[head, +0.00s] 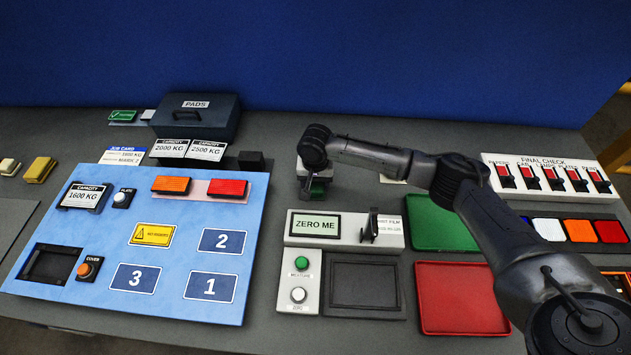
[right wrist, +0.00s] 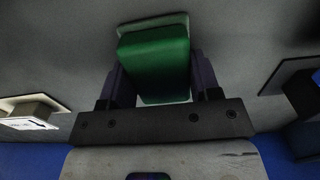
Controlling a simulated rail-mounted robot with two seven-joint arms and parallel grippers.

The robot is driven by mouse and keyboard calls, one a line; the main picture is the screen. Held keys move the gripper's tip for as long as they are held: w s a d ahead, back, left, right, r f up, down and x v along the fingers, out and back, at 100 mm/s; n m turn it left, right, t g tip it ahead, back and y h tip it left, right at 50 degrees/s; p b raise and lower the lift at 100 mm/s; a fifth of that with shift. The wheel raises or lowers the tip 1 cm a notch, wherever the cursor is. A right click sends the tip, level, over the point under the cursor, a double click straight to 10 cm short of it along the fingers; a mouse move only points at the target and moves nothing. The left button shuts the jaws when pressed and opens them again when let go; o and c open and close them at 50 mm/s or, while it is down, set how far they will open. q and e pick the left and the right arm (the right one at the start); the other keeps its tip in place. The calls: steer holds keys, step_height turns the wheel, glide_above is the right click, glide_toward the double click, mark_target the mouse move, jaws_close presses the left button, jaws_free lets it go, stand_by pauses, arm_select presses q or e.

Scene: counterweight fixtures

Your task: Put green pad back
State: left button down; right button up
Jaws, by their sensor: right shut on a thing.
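The green pad (head: 318,188) is mostly hidden under my right gripper (head: 316,180) in the head view, behind the ZERO ME unit. In the right wrist view the green pad (right wrist: 155,55) sits between the two dark fingers, which are shut on it. A pale edge shows around its far and near ends; I cannot tell whether the pad touches the surface below. A dark box labelled PADS (head: 197,112) stands at the back left. My left gripper is not in view.
A blue panel (head: 175,235) with an orange pad (head: 171,184) and a red pad (head: 227,187) lies at left. The ZERO ME unit (head: 315,227) stands in front of my right gripper. Green (head: 438,225) and red (head: 459,298) trays lie to its right. Grey counter is bare behind it.

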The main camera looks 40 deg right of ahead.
steer(key=o, duration=0.4)
steer(key=shift+f, duration=0.1)
steer(key=o, duration=0.4)
step_height(320, 180, up, 12)
steer(key=shift+r+p, duration=0.15)
steer(key=shift+p, duration=0.85)
